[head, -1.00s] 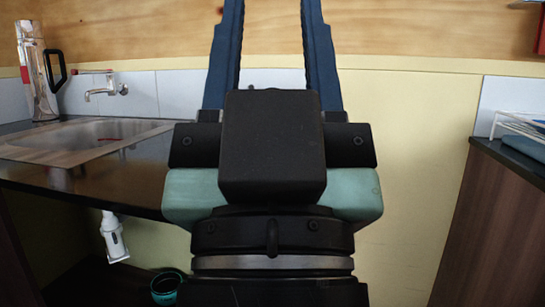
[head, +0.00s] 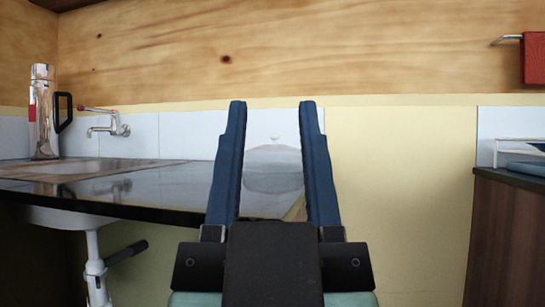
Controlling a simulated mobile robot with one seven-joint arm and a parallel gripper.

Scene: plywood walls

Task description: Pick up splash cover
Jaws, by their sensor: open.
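My gripper (head: 272,106) rises in the middle of the head view, its two blue fingers apart and pointing up and away. Between the fingers, a pale translucent dome-shaped thing (head: 273,172) shows at the counter's right end. It looks like the splash cover, with a small knob at its top. The fingers frame it in the picture, but I cannot tell how far beyond the fingertips it is. Its side edges are partly hidden by the fingers, and no contact is visible.
A dark counter (head: 165,185) with a sink (head: 65,167) runs along the left. A wall tap (head: 108,128) and a steel flask (head: 42,115) stand behind the sink. Yellow wall shows between.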

